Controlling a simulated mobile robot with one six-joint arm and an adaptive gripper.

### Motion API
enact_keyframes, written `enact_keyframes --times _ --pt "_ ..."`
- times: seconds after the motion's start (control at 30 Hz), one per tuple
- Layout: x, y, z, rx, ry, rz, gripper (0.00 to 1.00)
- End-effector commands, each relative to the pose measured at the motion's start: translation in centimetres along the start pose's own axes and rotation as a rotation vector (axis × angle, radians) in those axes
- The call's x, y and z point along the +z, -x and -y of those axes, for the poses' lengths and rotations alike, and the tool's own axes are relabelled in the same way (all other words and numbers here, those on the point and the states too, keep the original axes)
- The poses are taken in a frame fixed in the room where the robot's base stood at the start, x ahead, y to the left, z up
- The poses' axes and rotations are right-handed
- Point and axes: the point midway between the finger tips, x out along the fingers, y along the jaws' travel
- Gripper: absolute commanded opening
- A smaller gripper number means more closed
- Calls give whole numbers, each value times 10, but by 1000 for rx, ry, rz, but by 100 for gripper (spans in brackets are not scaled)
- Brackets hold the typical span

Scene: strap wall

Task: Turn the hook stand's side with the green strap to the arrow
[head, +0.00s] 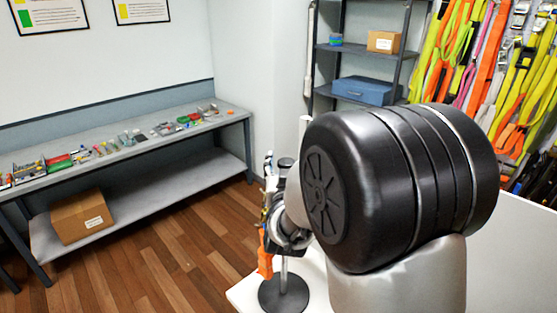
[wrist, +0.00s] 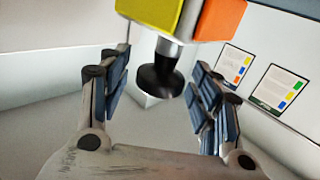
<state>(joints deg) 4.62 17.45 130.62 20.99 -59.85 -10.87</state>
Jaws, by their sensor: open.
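The hook stand shows in part in the head view, with a round black base (head: 284,294), a thin metal post and an orange strap (head: 264,256) hanging at its left. My arm hides much of it. In the wrist view, a black knob (wrist: 160,78) on a short metal stem lies between the fingers of my gripper (wrist: 162,68). The fingers are apart and show gaps to the knob on both sides. I see no green strap on the stand and no arrow.
The stand is on a white tabletop (head: 246,294). A grey bench (head: 130,149) with many small items runs along the left wall, a cardboard box (head: 80,217) on its lower shelf. A shelf with a blue box (head: 363,91) and hanging straps (head: 490,65) are behind my arm.

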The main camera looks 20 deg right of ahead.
Motion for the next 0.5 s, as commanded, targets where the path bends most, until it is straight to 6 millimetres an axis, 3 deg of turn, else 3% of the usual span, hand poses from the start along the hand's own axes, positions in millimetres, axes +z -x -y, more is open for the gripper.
enact_keyframes --times 0.33,0.5 --pt "0 -5 0 0 0 1 58" --pt "0 -5 0 0 1 1 47"
